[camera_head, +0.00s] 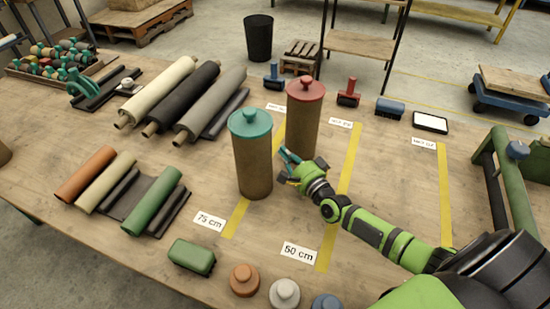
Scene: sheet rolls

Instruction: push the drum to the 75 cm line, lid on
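Two brown drums stand upright on the table, both with lids on. One drum (253,165) has a teal lid (250,122) and stands over the yellow 75 cm line (237,217), covering part of it. The other drum (302,125) has a red lid (306,88) and stands farther back, between the 75 cm line and the 50 cm line (327,249). My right gripper (283,166) is low, just right of the teal-lidded drum and in front of the red-lidded one. Its fingers look spread and empty; I cannot tell whether they touch a drum. My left gripper is out of view.
Several sheet rolls (157,92) lie at the left. A green block (191,257) and several knobbed lids (244,280) are at the front edge. A green stand (510,180) is at the right. Bare table lies left of the teal-lidded drum.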

